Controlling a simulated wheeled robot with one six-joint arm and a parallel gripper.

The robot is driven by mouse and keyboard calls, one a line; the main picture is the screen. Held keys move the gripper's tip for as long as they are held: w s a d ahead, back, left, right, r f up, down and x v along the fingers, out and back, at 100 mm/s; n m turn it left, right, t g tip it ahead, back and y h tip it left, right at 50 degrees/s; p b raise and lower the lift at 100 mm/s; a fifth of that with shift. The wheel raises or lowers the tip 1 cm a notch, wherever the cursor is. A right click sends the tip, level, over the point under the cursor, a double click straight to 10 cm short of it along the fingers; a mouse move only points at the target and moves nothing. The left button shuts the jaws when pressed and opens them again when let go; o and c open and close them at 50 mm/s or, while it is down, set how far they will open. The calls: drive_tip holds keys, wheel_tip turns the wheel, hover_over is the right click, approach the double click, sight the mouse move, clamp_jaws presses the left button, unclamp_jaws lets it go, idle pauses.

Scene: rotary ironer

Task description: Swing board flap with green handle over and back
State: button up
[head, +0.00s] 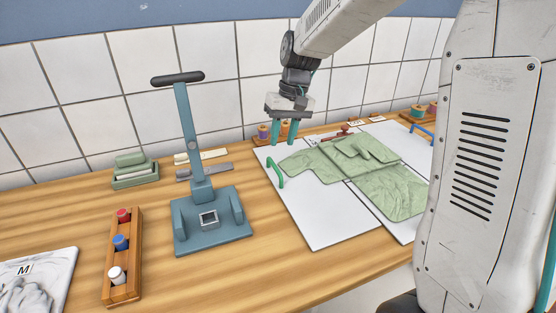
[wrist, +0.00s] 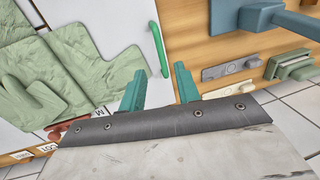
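The folding board's left flap (head: 312,224) is white and lies flat on the table. Its green handle (head: 276,173) stands on the outer left edge. The handle also shows in the wrist view (wrist: 159,50), ahead of my fingers and apart from them. A green garment (head: 385,175) lies on the board, partly over this flap, and shows in the wrist view (wrist: 60,70). My gripper (head: 284,131) is above the flap's far left corner with fingers pointing down. In the wrist view its teal fingers (wrist: 160,88) are apart with nothing between them.
A blue press with a lever (head: 210,220) stands left of the flap. A blue handle (head: 421,131) is at the board's right side. Bare table lies between press and board.

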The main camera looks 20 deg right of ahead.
sight(276, 167)
drive_tip(key=f, duration=0.2)
drive_tip(key=a+f, duration=0.1)
drive_tip(key=f, duration=0.4)
drive_tip(key=shift+a+f, duration=0.2)
drive_tip(key=shift+a, duration=0.05)
clamp_jaws()
